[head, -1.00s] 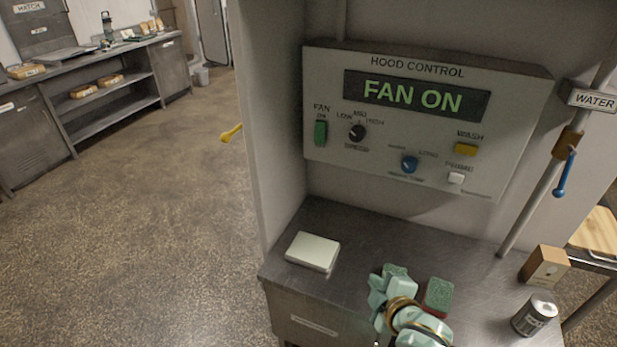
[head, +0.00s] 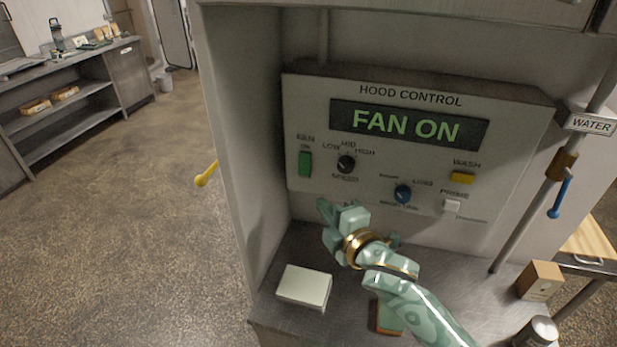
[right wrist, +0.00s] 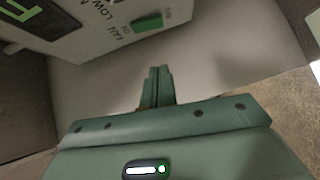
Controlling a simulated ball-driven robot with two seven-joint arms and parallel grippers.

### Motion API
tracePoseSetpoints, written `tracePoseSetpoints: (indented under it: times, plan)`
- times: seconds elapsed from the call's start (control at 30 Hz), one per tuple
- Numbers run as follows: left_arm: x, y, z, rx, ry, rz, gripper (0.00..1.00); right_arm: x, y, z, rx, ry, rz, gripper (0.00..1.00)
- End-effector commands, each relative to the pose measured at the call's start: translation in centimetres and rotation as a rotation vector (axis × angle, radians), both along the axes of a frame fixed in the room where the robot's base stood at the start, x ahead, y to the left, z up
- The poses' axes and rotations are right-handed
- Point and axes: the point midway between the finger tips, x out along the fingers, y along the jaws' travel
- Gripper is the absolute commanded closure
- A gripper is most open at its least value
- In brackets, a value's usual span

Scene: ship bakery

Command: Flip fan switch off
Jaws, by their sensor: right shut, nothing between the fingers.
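The fan switch (head: 305,163) is a green rocker at the left of the hood control panel (head: 420,165), under the label FAN. The panel display (head: 405,125) reads FAN ON. The switch also shows in the right wrist view (right wrist: 147,23), near the top, beyond the fingers. My right gripper (head: 326,208) is shut and empty. It is raised in front of the panel, below and a little right of the switch, apart from it. In the right wrist view its fingers (right wrist: 158,72) are together. My left gripper is not in view.
A pale box (head: 304,287) lies on the metal counter below. A can (head: 536,331) and a cardboard box (head: 540,280) stand at the right.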

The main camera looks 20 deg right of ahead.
Motion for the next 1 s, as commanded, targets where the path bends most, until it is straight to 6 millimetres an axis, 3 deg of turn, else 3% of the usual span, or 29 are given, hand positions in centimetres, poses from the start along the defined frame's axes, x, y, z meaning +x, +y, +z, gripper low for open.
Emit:
tracePoseSetpoints:
  times: [0.2,0.5,0.7,1.0]
  plan:
    - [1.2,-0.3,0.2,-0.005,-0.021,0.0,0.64,3.8,0.8,-0.2,0.003,-0.003,0.0,1.0]
    - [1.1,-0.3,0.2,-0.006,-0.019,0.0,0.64,9.8,1.4,-0.9,0.0,0.001,-0.001,1.0]
    - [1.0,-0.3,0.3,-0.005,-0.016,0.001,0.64,11.7,0.0,-1.3,0.001,0.001,0.0,1.0]
    - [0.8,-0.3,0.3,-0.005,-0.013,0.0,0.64,12.3,-0.4,-1.4,0.001,-0.001,0.001,1.0]
